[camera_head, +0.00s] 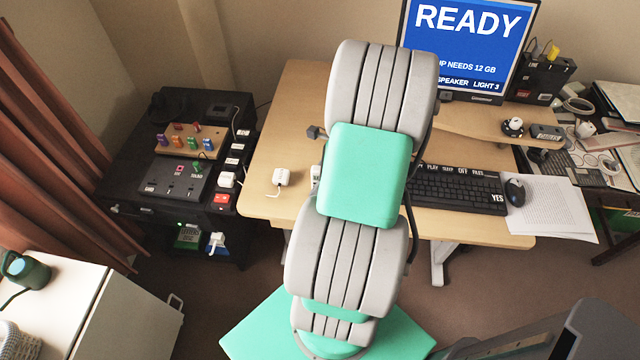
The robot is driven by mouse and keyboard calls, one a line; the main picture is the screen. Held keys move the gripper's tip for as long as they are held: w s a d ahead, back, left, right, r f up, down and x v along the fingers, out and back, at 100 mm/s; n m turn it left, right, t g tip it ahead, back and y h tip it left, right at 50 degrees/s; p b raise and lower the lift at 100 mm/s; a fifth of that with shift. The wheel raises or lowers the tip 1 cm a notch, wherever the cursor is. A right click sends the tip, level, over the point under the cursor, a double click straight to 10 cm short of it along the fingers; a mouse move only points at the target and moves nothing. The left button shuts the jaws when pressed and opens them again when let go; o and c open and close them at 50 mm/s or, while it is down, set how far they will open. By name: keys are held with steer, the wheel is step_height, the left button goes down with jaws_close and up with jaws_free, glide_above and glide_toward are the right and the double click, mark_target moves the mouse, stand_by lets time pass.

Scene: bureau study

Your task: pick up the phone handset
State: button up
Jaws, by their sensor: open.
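A dark, curved shape (166,107) at the back left of the black cabinet top looks like the phone handset. It is black on black, so its outline and what it rests on are hard to tell. My arm, grey with green covers, rises through the middle of the view, over the wooden desk and well to the right of that shape. My gripper cannot be made out; the arm's own links hide its end.
The black cabinet (128,187) also bears a wooden board (189,143) with coloured pegs, a switch panel and white plugs. The wooden desk (285,145) holds a monitor (468,45), keyboard (455,190), mouse and papers. A white cabinet (70,310) stands at front left, beside red curtains.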

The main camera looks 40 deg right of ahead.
steer(key=shift+w+f, duration=0.1)
steer(key=shift+f, duration=0.2)
jaws_close()
stand_by(0.4)
